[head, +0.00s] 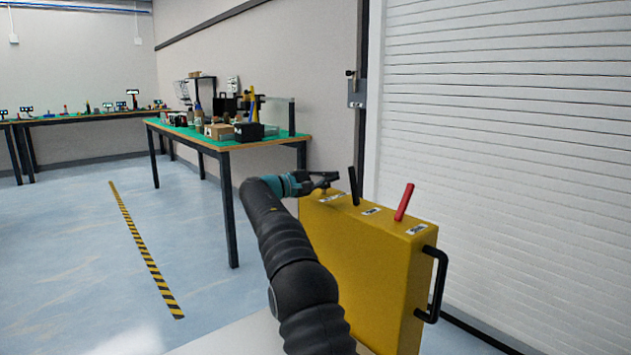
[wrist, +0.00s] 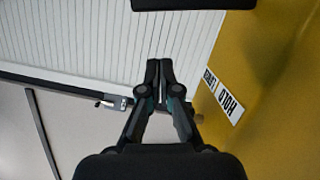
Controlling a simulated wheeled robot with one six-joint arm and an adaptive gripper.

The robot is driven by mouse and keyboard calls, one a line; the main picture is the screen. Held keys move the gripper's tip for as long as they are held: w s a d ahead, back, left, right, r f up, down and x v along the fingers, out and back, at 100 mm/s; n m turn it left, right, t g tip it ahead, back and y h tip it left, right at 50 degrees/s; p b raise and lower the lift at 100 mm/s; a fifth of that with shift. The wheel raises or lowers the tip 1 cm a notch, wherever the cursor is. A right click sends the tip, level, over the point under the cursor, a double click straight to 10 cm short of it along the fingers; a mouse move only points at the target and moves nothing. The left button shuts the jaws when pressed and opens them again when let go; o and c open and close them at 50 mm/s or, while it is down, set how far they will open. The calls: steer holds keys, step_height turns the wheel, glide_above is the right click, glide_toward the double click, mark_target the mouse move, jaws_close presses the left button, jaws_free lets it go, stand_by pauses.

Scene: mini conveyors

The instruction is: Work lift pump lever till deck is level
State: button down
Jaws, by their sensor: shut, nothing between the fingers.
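A yellow box (head: 365,265) stands before me with levers on its top. A black lever (head: 354,186) stands near the middle and a red lever (head: 404,202) tilts at the right. Small white labels lie beside them, too small to read in the head view. My gripper (head: 332,178) is over the box's left end, left of the black lever. In the wrist view its fingers (wrist: 158,72) are shut together and hold nothing. Which lever is the pump lever cannot be told.
A black handle (head: 437,285) is on the box's right side. A white roller shutter (head: 500,130) rises behind it. A green-topped workbench (head: 180,130) with boxes and tools stands at the back left. The floor (head: 80,270) at left is clear, with a striped tape line (head: 145,250).

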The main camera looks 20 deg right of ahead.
mark_target(354, 186)
steer(key=shift+s+d+r+b, duration=0.15)
steer(key=shift+s+b, duration=0.1)
steer(key=shift+s, duration=0.15)
steer(key=shift+s+d+r+b, duration=0.1)
steer(key=shift+s+d+b, duration=0.1)
steer(key=shift+s, duration=0.15)
steer(key=shift+s+d+r, duration=0.15)
steer(key=shift+s, duration=0.4)
steer(key=shift+s+d+r, duration=0.1)
steer(key=shift+s+d, duration=0.05)
steer(key=shift+s, duration=0.35)
